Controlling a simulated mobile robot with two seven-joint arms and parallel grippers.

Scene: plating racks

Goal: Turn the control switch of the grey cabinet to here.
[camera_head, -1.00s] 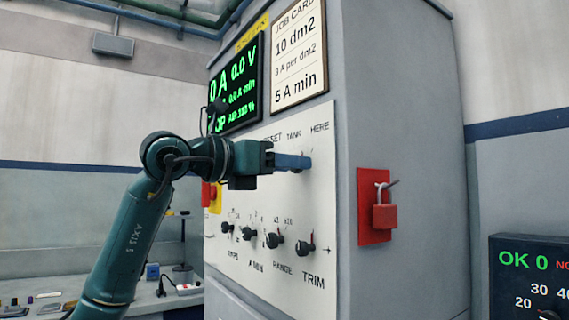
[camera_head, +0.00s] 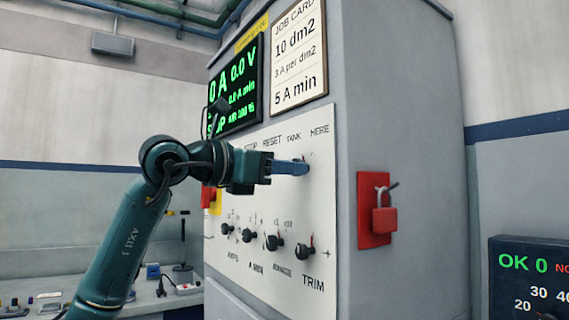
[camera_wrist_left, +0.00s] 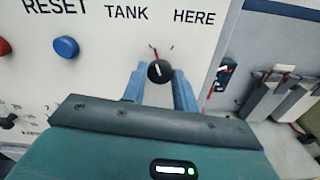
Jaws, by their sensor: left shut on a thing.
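The grey cabinet (camera_head: 395,90) stands in the middle of the head view, with a white control panel on its front. Its control switch is a small black knob (camera_wrist_left: 159,71) with a white mark, seen in the left wrist view below the TANK and HERE labels. A thin red line and a dark tick show just above the knob. My left gripper (camera_head: 303,168) reaches in from the left at the panel's upper right. Its blue fingers are shut on the knob, one on each side, in the left wrist view (camera_wrist_left: 159,88). In the head view the fingers hide the knob.
Several black knobs (camera_head: 274,242) line the panel below my gripper. A blue button (camera_wrist_left: 66,47) sits left of the switch. A red padlock (camera_head: 384,220) hangs on the cabinet's side. A dark display box (camera_head: 525,275) stands at the lower right.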

